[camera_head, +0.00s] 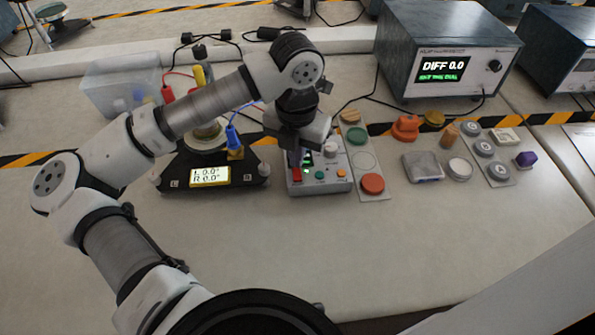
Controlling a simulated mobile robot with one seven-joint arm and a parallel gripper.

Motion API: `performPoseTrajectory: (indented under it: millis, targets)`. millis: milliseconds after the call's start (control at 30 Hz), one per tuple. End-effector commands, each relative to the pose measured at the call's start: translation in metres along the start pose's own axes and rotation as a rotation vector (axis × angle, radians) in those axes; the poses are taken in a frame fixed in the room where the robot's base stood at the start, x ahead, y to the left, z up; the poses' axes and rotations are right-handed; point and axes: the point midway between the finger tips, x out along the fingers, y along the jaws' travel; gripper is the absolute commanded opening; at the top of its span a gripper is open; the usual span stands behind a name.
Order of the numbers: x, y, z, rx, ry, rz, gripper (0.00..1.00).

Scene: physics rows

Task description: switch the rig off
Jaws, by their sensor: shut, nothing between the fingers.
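A small grey control box (327,185) stands on the bench at the middle. On it are a red switch (297,175), a green-lit part (306,170), a pale knob (331,148), a green button (319,175) and an orange button (341,174). My gripper (297,158) is shut and empty, pointing down over the box's left side, close to the red switch; I cannot tell whether it touches. It hides part of the box's back left. Left of it, a black rig base (246,177) has a lit display (210,176) reading L 0.0°, R 0.0°.
A large instrument (430,85) at the back right reads DIFF 0.0. A strip with a red-orange disc (373,183) lies right of the control box. Several small parts lie farther right, including a grey tin (422,167). Cables run behind the rig. The front bench is clear.

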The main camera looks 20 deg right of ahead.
Motion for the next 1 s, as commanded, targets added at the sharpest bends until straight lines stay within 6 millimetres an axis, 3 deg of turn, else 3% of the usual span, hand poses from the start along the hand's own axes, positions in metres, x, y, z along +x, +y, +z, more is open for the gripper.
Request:
performPoseTrajectory:
  millis: [1000]
  targets:
    - [0.01, 0.0, 0.0, 0.0, 0.0, 0.0, 0.0]
